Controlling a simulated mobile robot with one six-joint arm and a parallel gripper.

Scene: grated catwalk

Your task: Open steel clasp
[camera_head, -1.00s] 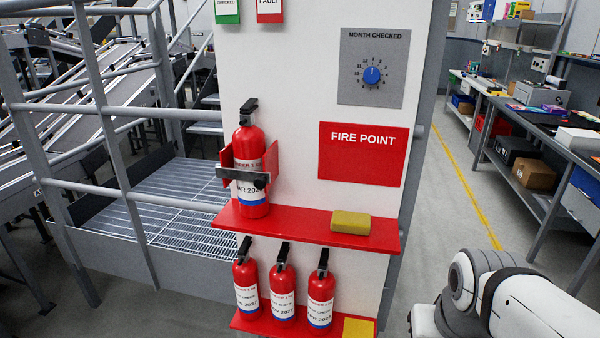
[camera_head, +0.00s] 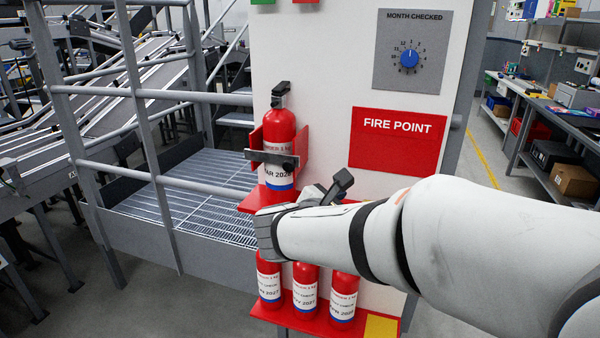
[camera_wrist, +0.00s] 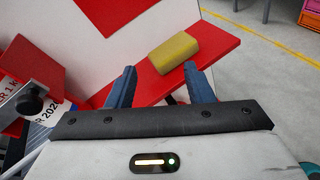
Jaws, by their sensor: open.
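The steel clasp (camera_head: 272,159) is a grey bar across the front of the upper red fire extinguisher (camera_head: 279,128), with a dark knob near its right end. It lies across the extinguisher's body between red side brackets. In the wrist view the clasp (camera_wrist: 28,104) shows at the left edge, beside the extinguisher's label. My gripper (camera_wrist: 159,70) is open and empty, with two blue-grey fingers apart. In the head view my gripper (camera_head: 334,190) is in front of the upper shelf, right of and below the clasp, not touching it. My wrist partly hides the shelf.
A yellow block (camera_wrist: 172,52) lies on the red upper shelf (camera_wrist: 215,48), just beyond my fingers. Several smaller extinguishers (camera_head: 305,290) stand on the lower red shelf below my arm. A grey railing (camera_head: 150,130) stands left; a workbench (camera_head: 560,130) stands right.

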